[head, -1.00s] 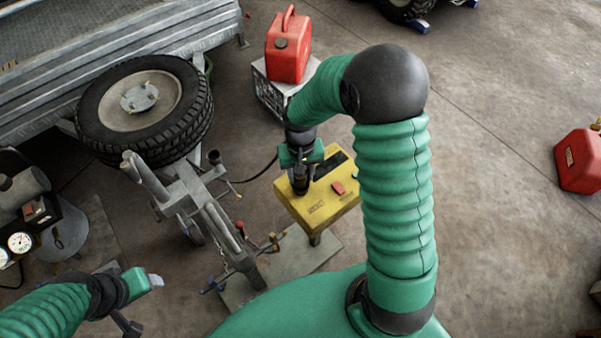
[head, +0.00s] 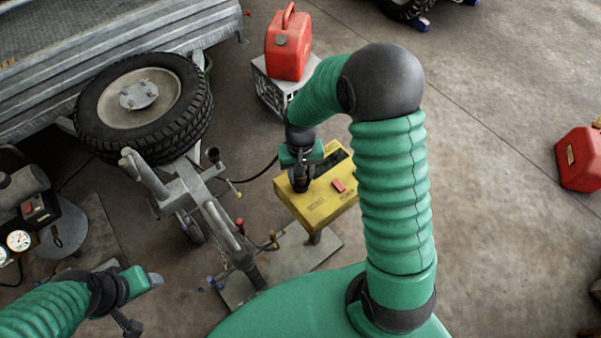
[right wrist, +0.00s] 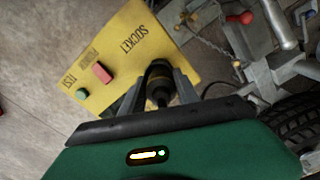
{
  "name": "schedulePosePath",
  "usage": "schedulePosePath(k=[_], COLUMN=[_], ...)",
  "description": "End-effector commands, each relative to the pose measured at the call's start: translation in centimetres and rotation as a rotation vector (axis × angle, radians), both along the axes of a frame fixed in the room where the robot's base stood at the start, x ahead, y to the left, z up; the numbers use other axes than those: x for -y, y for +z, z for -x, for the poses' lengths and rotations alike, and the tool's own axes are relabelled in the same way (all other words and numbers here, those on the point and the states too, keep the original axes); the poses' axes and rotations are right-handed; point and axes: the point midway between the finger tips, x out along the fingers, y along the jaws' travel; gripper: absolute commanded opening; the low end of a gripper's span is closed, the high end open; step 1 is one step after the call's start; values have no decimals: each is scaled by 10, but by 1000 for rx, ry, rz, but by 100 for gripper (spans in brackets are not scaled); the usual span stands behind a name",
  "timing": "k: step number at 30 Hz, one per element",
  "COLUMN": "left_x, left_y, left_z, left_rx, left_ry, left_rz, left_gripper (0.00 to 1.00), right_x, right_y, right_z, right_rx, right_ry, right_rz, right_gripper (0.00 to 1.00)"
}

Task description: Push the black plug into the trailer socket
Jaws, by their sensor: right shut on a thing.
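The black plug (right wrist: 159,92) sits between the fingers of my right gripper (right wrist: 160,98) in the right wrist view, and the gripper is shut on it. The yellow box (head: 322,205) carries the printed word SOCKET beside the plug. The plug's far end meets the box top near that word, but my fingers hide the socket opening, so I cannot tell how deep it sits. In the head view my right gripper (head: 300,180) points down at the box's left end. My left gripper (head: 152,280) is at the lower left, away from the box; its fingers are unclear.
A red button (right wrist: 102,73) and a green button (right wrist: 81,94) are on the box. A metal trailer hitch (head: 205,205) and wheel (head: 145,105) stand to the left. A red fuel can (head: 288,45) sits on a crate behind.

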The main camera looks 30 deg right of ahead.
Motion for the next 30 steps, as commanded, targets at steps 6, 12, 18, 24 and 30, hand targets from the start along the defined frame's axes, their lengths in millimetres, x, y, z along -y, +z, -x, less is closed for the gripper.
schedulePosePath(k=[6, 12, 18, 24, 30], left_x=[0, 0, 0, 0, 0], left_y=[-2, -3, -5, -6, -6], left_z=[0, 0, 0, 0, 0], left_rx=[0, 0, 0, 0, 0], left_ry=[0, 0, 0, 0, 0], left_rz=[0, 0, 0, 0, 0], left_gripper=[62, 62, 62, 62, 62], right_x=[0, 0, 0, 0, 0], right_y=[-4, -7, -10, -13, -14], right_z=[0, 0, 0, 0, 0], right_rx=[0, 0, 0, 0, 0], right_ry=[0, 0, 0, 0, 0], right_rz=[0, 0, 0, 0, 0], right_gripper=[0, 0, 0, 0, 48])
